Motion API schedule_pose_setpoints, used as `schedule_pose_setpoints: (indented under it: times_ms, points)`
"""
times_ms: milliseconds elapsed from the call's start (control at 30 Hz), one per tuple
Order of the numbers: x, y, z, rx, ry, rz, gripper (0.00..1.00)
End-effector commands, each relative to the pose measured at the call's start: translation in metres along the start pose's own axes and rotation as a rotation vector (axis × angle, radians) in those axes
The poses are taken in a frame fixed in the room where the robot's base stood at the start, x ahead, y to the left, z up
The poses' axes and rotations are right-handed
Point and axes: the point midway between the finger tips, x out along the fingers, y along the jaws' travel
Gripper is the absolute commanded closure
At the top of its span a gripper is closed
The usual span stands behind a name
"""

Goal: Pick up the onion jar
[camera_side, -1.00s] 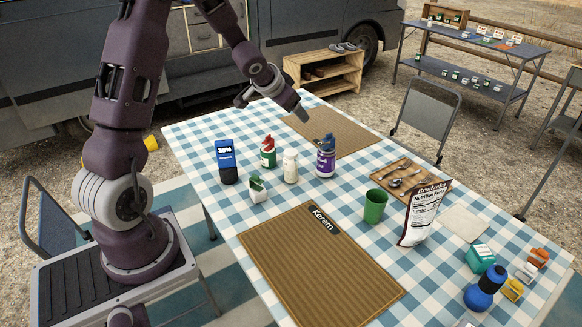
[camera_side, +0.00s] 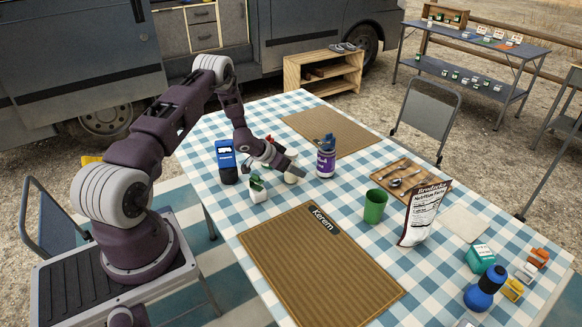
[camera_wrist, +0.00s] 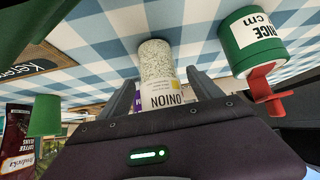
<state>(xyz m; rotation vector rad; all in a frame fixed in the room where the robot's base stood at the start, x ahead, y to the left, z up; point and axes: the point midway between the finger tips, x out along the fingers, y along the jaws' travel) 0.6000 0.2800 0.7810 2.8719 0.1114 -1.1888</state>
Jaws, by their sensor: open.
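The onion jar (camera_wrist: 157,65) is a clear jar of pale flakes with a white "ONION" label, in the middle of the wrist view. In the side view its white lower part (camera_side: 291,179) shows, with the rest hidden by my gripper. My gripper (camera_wrist: 160,78) is open, with one finger on each side of the jar. I cannot tell whether the fingers touch it. In the side view my gripper (camera_side: 296,170) is low over the table at the jar.
A green "RICE" container with a red lid (camera_wrist: 252,42) is close on the right in the wrist view. The brown mat (camera_side: 315,265) is clear.

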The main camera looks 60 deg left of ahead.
Motion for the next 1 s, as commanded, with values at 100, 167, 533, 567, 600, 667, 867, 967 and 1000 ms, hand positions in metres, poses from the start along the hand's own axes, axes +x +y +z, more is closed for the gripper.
schedule_pose_setpoints:
  times_ms: [100,167,533,567,600,667,867,967,1000]
  points:
    - [0.000,0.000,0.000,0.000,0.000,0.000,0.36]
    - [0.000,0.000,0.000,0.000,0.000,0.000,0.48]
    - [-0.001,0.000,-0.001,0.001,0.001,-0.001,0.99]
    - [-0.001,0.000,-0.001,0.001,0.001,-0.001,0.99]
    - [-0.001,0.000,-0.001,0.001,0.001,-0.001,0.99]
    - [-0.003,-0.001,-0.003,0.001,0.002,-0.001,0.99]
    - [-0.035,-0.001,-0.036,0.003,0.005,-0.003,0.99]
    - [-0.052,-0.001,-0.053,0.003,0.004,-0.003,0.99]
    - [-0.058,-0.001,-0.059,0.003,0.004,-0.003,0.99]
